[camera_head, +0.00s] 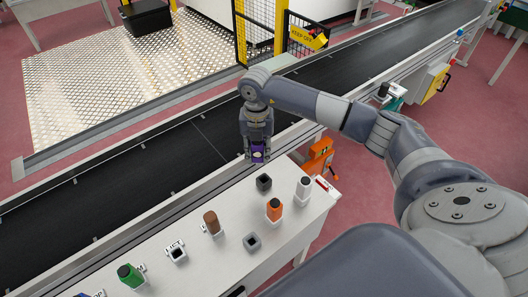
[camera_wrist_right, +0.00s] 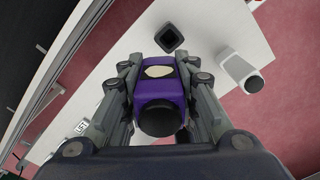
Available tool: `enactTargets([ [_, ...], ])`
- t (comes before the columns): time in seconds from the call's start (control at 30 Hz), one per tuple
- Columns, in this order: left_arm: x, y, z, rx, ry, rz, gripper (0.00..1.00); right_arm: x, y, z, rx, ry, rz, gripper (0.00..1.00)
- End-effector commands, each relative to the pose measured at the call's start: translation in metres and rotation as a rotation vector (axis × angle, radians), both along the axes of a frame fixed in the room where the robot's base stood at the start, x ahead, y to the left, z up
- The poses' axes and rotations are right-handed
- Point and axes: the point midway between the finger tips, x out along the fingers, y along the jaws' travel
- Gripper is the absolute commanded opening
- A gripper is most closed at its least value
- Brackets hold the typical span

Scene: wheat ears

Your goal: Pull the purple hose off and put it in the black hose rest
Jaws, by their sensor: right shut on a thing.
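My right gripper (camera_head: 257,150) is shut on the purple hose (camera_head: 260,156), near the table edge beside the conveyor. In the right wrist view the purple hose (camera_wrist_right: 160,92) sits between the two fingers, with a pale patch on its side and a dark round end toward the camera. The black hose rest (camera_head: 263,183) is an empty square socket on the white table, just in front of the held hose. It also shows in the right wrist view (camera_wrist_right: 169,39), beyond the fingers and apart from the hose. My left gripper is not in view.
On the white table (camera_head: 215,264) stand an orange hose (camera_head: 274,208), a white hose (camera_head: 304,185), a brown hose (camera_head: 211,222) and a green hose (camera_head: 129,274) in holders. A grey empty socket (camera_head: 252,242) is nearby. The conveyor (camera_head: 130,180) runs behind.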

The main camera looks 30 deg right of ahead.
Motion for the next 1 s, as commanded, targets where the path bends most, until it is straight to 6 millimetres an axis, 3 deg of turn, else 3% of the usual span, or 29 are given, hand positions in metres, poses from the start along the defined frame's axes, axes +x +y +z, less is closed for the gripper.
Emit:
enactTargets([
  [0.1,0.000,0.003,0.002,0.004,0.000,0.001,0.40,-0.002,-0.011,-0.011,0.000,0.002,-0.192,0.00],
  [0.3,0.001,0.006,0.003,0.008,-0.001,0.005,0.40,-0.003,-0.019,-0.019,0.000,-0.001,-0.342,0.00],
  [0.73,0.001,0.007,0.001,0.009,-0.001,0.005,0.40,-0.004,-0.020,-0.021,0.000,-0.001,-0.352,0.00],
  [1.0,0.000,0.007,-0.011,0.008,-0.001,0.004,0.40,-0.004,-0.019,-0.036,0.000,-0.001,-0.351,0.00],
])
